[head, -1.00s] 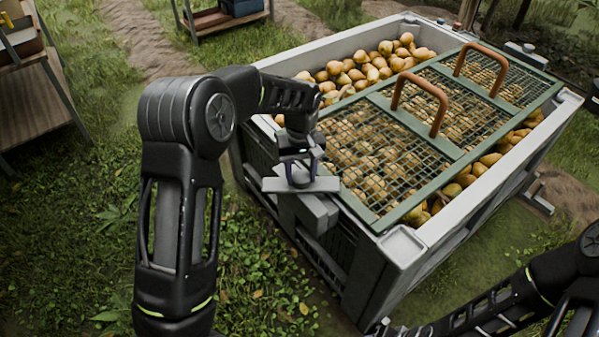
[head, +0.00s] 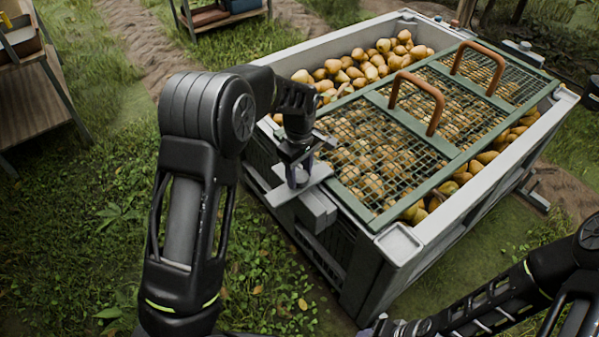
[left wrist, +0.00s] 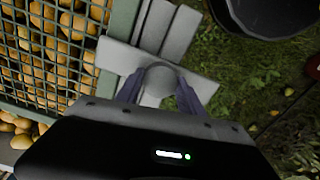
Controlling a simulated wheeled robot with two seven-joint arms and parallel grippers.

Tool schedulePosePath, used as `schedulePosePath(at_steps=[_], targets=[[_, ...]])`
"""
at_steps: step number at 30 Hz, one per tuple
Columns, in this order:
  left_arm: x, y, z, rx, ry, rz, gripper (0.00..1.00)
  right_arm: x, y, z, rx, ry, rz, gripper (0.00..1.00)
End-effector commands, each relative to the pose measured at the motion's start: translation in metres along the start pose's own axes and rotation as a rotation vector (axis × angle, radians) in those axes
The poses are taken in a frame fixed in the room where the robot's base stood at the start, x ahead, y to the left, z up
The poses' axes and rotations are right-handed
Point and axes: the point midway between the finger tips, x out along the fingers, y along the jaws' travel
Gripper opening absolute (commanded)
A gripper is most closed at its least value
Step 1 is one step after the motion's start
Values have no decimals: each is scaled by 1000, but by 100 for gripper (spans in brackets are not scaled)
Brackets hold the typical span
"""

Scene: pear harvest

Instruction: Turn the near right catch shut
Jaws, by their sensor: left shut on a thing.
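The catch (head: 284,193) is a flat grey bar with a round knob, on a grey block at the near left side of the crate. It lies slantwise in the head view, its far end at the lid's edge. My left gripper (head: 297,180) points down and is shut on the knob. In the left wrist view my left gripper (left wrist: 160,92) has a finger on each side of the knob, and the catch (left wrist: 120,58) reaches over the green lid frame. The mesh lid (head: 440,188) lies on the pears. My right gripper (head: 376,328) is partly cut off at the bottom edge; its fingers are unclear.
The grey crate (head: 398,240) is filled with pears (head: 372,68). Two brown handles (head: 430,92) stand up from the lid. A wooden stand (head: 38,100) is at far left and a low shelf (head: 225,18) behind. Grass lies free left of the crate.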

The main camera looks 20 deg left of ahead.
Motion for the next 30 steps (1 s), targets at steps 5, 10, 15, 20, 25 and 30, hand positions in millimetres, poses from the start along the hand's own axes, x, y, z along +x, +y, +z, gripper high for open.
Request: schedulePosePath(at_steps=[5,10,15,20,25,30], targets=[[0,0,0,-10,0,1,0,0,0,0,0,0,0,45],[0,0,0,-10,-1,1,0,0,0,0,0,0,0,45],[0,0,0,-9,-1,1,57,0,0,0,0,0,0,45],[0,0,0,-7,-1,1,67,0,0,0,0,0,0,45],[0,0,0,-7,-1,1,67,0,0,0,0,0,0,45],[-7,1,0,-6,0,2,67,-1,0,0,0,0,0,45]])
